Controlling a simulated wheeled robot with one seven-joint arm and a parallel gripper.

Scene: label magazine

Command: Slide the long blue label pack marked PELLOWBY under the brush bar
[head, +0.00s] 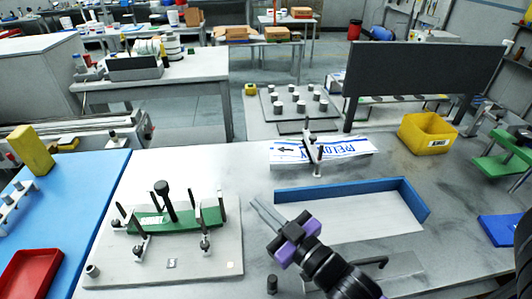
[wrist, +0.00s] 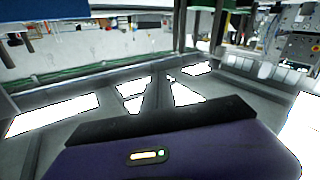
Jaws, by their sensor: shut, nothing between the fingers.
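A long flat label pack (head: 345,149) lies on the grey table in the head view, white on top with blue lettering and an arrow pointing left. The lettering is partly covered, and only about "PELLO" can be read. A small upright post with a slanted dark bar (head: 314,150) stands at the pack and crosses its middle in the picture; I cannot tell if this is the brush bar. My gripper (head: 258,207) is shut and empty, in front of and left of the pack, apart from it. The wrist view shows my purple gripper body, but no pack that I can make out.
A blue-walled tray (head: 350,185) lies between my gripper and the pack's right part. A fixture plate (head: 190,262) with a green bar and clamps is at left. A yellow bin (head: 425,134) and a large dark panel (head: 420,80) stand behind right. Table between plate and pack is clear.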

